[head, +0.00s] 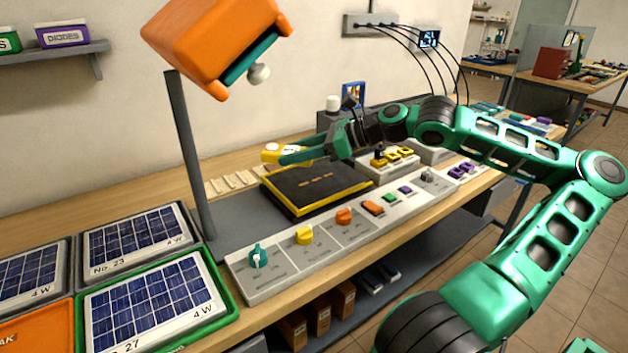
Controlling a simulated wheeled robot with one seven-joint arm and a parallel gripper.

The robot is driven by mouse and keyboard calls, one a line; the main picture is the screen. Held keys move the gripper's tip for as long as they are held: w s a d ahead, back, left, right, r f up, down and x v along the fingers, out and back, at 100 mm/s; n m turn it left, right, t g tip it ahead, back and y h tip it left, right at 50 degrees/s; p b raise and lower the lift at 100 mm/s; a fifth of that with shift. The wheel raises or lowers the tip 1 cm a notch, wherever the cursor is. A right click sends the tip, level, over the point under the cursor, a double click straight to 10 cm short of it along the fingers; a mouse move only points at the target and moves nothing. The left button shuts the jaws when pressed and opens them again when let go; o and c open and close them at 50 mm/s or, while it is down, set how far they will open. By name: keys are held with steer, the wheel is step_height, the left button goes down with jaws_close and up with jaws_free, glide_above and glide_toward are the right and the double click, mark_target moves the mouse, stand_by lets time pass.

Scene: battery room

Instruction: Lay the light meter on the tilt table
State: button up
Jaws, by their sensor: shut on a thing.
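The light meter (271,153), a small yellow body with a pale end, is held between the green fingers of my gripper (285,155). My gripper is shut on it, and the fingers hide part of it. The tilt table (312,190) is a dark plate with a yellow rim on the bench, just below and to the right of the meter. The meter appears above the table's far left edge; I cannot tell the exact height of the gap. Some small orange marks show on the dark plate.
An orange lamp (212,45) on a grey post (190,150) stands left of my gripper. A panel (330,240) with knobs and buttons runs along the front. Solar panels (150,305) lie at the left.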

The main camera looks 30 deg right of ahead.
glide_above(323, 179)
step_height(323, 179, down, 7)
steer(key=shift+s+a, duration=0.1)
steer(key=shift+a, duration=0.05)
steer(key=shift+f, duration=2)
steer(key=shift+f, duration=0.1)
steer(key=o, duration=1.1)
steer(key=v, duration=1.2)
